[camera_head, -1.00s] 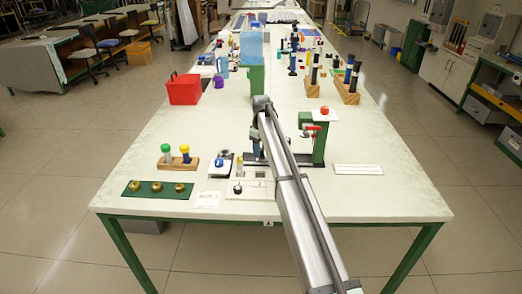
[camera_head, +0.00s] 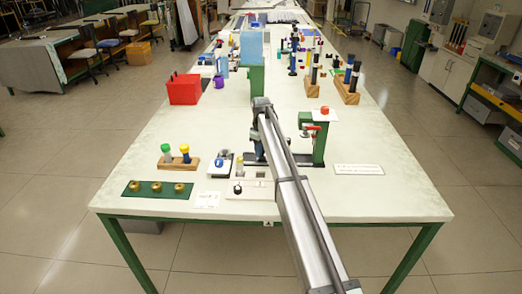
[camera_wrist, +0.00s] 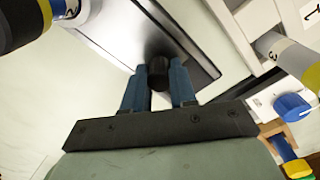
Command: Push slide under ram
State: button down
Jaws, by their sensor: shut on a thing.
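My gripper (camera_wrist: 159,88) has its two blue fingers closed around a small black knob (camera_wrist: 158,72) in the wrist view. The green press (camera_head: 320,148) stands just right of my arm, with a white top, a red knob and a red lever. I cannot make out the ram clearly, as my arm hides part of the press.
A white control box (camera_head: 250,189) sits left of my arm near the front edge. A flat white label (camera_head: 358,169) lies right of the press. Clear tabletop lies farther right.

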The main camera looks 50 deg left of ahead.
dwell(0.3)
jog(key=w+d, duration=0.5)
jog(key=shift+w+d, duration=0.2)
jog(key=c, duration=1)
grip_release()
jog(key=shift+o, duration=0.5)
jog(key=shift+r, duration=0.1)
